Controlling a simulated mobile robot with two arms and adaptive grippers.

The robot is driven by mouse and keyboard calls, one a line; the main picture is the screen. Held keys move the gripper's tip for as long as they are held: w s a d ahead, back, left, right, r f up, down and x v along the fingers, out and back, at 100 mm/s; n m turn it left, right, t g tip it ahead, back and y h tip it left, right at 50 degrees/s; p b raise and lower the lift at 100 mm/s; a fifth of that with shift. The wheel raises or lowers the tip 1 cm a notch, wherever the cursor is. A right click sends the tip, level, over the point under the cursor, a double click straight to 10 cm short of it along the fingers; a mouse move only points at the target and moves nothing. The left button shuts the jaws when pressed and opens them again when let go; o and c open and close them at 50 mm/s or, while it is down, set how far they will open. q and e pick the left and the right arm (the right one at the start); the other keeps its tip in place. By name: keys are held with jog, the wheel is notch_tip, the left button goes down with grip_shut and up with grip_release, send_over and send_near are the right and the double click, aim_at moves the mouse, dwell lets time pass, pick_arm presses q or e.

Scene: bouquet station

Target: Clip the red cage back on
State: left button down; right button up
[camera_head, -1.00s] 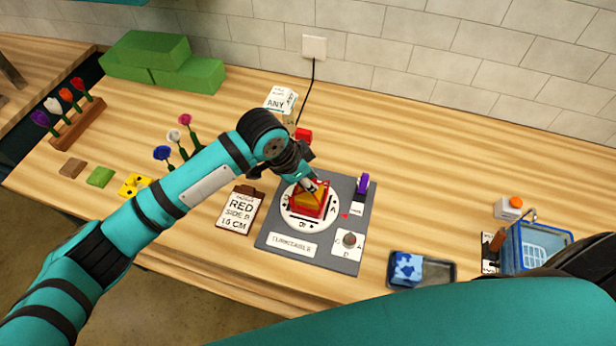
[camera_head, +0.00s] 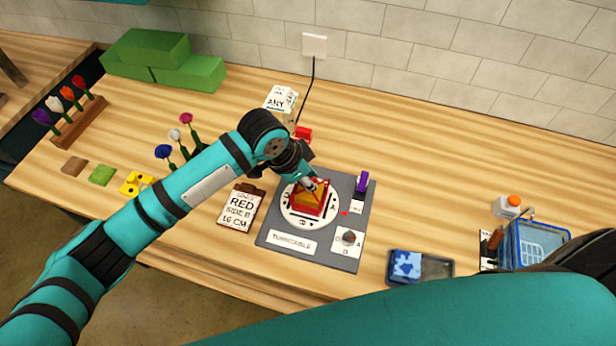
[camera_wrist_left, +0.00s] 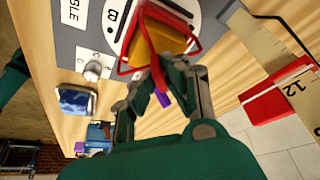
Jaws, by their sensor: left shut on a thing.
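The red cage (camera_head: 325,198) is a thin red wire frame around a yellow and red block (camera_head: 306,203) on the white turntable disc (camera_head: 291,216). In the left wrist view the cage (camera_wrist_left: 196,46) sits over the yellow face (camera_wrist_left: 172,38). My left gripper (camera_head: 312,184) is at the top of the cage. In the wrist view its fingers (camera_wrist_left: 160,84) are shut on a red bar of the cage. Whether the cage is seated on the block cannot be told. My right gripper is not in view; a large teal link of mine covers the bottom right.
A card reading RED, SIDE B (camera_head: 240,209) lies left of the grey turntable base (camera_head: 339,258). A knob (camera_head: 348,238) and a purple part (camera_head: 362,184) are on its right. A blue basket (camera_head: 541,245) and a dark tray (camera_head: 438,269) stand farther right. Flowers (camera_head: 174,143) stand left.

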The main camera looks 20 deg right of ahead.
pick_arm(q)
jog(key=shift+p, duration=0.35)
dwell(0.4)
dwell(0.5)
jog(key=shift+f, duration=0.2)
dwell(0.3)
jog(key=shift+p, duration=0.55)
dwell(0.5)
jog(key=c, duration=0.8)
grip_release()
jog(key=shift+c, duration=0.2)
jog(key=shift+r, duration=0.1)
